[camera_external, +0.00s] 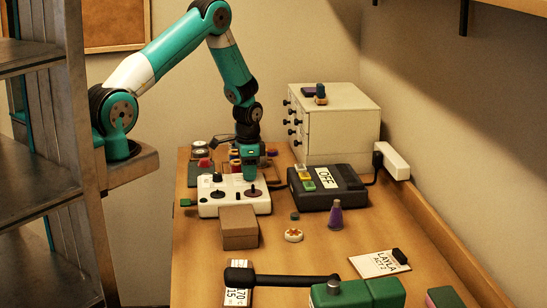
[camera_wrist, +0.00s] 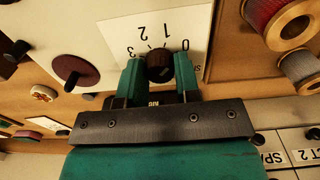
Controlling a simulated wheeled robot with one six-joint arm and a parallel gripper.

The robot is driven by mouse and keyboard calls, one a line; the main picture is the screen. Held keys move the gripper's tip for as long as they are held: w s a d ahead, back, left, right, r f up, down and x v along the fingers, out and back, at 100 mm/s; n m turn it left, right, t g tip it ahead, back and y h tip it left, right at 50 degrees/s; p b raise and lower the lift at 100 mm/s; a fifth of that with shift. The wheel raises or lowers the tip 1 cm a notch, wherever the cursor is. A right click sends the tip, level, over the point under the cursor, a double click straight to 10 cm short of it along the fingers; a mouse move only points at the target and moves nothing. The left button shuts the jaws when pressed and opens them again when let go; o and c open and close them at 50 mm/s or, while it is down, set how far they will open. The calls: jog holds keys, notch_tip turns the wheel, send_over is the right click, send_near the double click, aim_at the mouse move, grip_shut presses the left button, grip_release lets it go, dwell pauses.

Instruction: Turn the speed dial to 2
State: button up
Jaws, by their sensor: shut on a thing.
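The speed dial is a dark round knob (camera_wrist: 160,66) on a white panel with the numerals 0, 1, 2 and a partly covered 3 around it, seen upside down in the wrist view. My gripper (camera_wrist: 159,75) is shut on the knob, one teal finger on each side. In the external view my gripper (camera_external: 249,178) reaches down onto the back right part of the white control box (camera_external: 210,208), and hides the dial there. The knob's pointer mark is too dark to read, so I cannot tell its setting.
A dark device with an OFF label (camera_external: 345,196) stands to the right. A cardboard box (camera_external: 239,228) is in front, thread spools (camera_wrist: 277,20) lie near, and a white drawer cabinet (camera_external: 340,140) stands behind.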

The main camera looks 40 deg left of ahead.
jog(key=n+b, duration=0.2)
jog(key=n, duration=0.4)
jog(key=n+b, duration=0.2)
jog(key=n, duration=0.4)
jog(key=shift+n, duration=0.4)
dwell(0.3)
jog(key=o, duration=0.9)
jog(key=shift+r, duration=0.15)
notch_tip(320, 180, up, 17)
jog(key=b, duration=0.3)
jog(key=shift+r, duration=0.1)
